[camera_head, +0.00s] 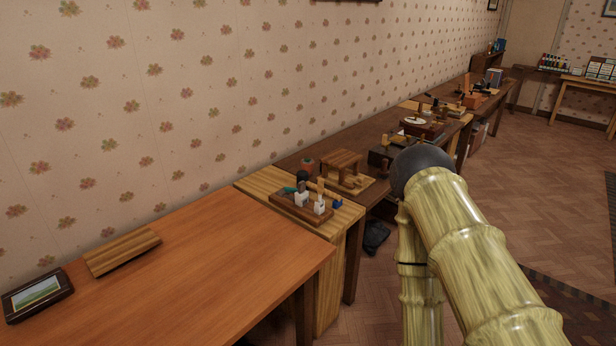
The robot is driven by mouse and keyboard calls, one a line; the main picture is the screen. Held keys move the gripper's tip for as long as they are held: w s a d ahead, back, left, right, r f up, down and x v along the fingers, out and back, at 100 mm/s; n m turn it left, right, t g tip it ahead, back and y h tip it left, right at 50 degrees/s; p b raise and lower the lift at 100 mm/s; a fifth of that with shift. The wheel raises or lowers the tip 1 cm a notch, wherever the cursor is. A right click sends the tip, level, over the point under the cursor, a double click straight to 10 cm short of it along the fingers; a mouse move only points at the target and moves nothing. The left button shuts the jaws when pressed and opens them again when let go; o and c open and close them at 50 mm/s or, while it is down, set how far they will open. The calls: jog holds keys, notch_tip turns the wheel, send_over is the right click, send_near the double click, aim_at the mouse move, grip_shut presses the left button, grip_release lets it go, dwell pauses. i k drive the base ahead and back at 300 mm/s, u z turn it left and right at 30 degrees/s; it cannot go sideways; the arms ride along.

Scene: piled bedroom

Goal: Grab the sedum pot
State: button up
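I cannot make out a sedum pot for certain in the head view. A wooden tray (284,204) on the striped wooden table holds small white items (319,207), a dark round item (302,176) and a teal item, too small to name surely. A reddish round object (308,165) stands behind the tray near the wall. My arm, with a bamboo-like surface and a dark rounded joint, rises at the right and hides part of the tables and floor. My gripper is not visible.
An orange-brown table (210,265) fills the near left, mostly bare, with a framed picture (38,294) and a wooden board (122,251). A small wooden stand (342,165) is beyond the tray. Cluttered tables run along the wall. Open floor (545,165) lies at right.

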aim_at(307, 164)
jog(key=z, duration=1.25)
jog(key=i, duration=1.25)
jog(key=u, duration=0.75)
